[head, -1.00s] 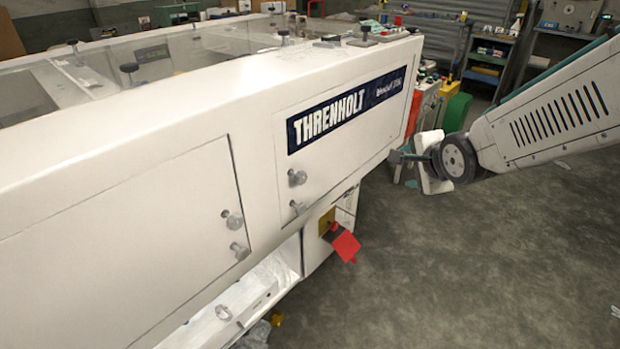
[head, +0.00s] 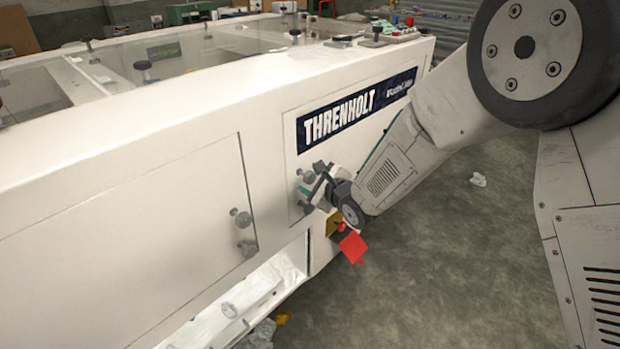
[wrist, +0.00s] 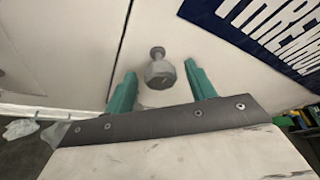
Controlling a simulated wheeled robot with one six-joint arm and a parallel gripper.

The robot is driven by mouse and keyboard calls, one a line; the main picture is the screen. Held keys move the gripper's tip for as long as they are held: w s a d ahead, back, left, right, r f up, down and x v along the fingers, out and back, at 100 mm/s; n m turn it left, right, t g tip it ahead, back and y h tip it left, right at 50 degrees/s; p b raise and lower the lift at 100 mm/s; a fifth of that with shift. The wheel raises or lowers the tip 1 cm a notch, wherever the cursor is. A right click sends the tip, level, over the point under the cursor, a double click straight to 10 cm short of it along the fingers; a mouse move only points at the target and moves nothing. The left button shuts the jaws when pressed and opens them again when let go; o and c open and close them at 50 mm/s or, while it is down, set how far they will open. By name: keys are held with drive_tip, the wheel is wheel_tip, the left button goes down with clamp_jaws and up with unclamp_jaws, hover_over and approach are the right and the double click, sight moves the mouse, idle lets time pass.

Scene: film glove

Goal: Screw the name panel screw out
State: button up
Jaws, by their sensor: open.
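The white machine's name panel (head: 345,130) carries a dark blue THRENHOLT label. A grey knob-headed screw (wrist: 160,73) stands out from the panel in the wrist view, between my gripper's two teal fingers. My gripper (wrist: 160,80) is open, with a finger on each side of the screw and a visible gap to both. In the head view my gripper (head: 318,187) is at the panel's lower left, close to its grey knobs (head: 306,177). The gripper partly hides this area, so I cannot tell from there which knob lies between the fingers.
A left panel (head: 180,210) has two knob screws (head: 241,217) near its right edge. A red flap (head: 352,246) hangs just below my gripper. An open white trough (head: 245,300) runs beneath the machine.

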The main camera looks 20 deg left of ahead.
drive_tip(key=shift+w+a+f, duration=0.2)
drive_tip(key=shift+w+a, duration=0.2)
drive_tip(key=shift+a, duration=0.2)
drive_tip(key=c, duration=1)
drive_tip(key=shift+o, duration=0.2)
